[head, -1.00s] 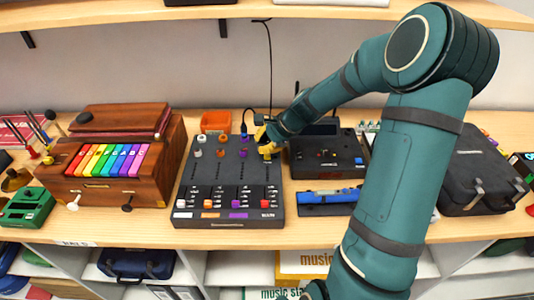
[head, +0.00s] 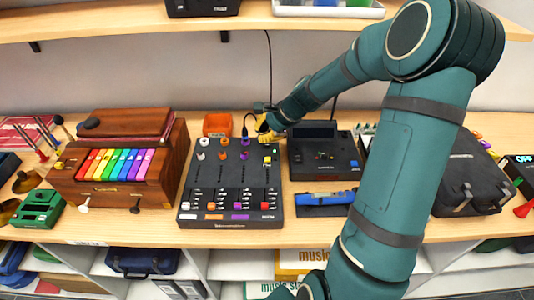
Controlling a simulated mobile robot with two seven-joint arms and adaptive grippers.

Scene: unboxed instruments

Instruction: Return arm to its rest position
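My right arm, teal with dark bands, reaches in from the lower right and bends down toward the bench. My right gripper (head: 264,127), with yellow fingers, is at the back right corner of a dark mixer (head: 230,180) with coloured knobs and faders. The gripper is small and partly hidden by its own arm, so I cannot tell whether its fingers are open or whether it touches the mixer. A yellow knob (head: 267,160) stands on the mixer just in front of it. My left gripper is not in view.
A wooden box with rainbow keys (head: 117,164) stands left of the mixer. A black device (head: 324,150) and a blue harmonica-like bar (head: 324,198) are to its right, near my arm. An orange container (head: 217,124) sits behind. A dark case (head: 470,178) lies at right. A shelf (head: 120,24) runs above.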

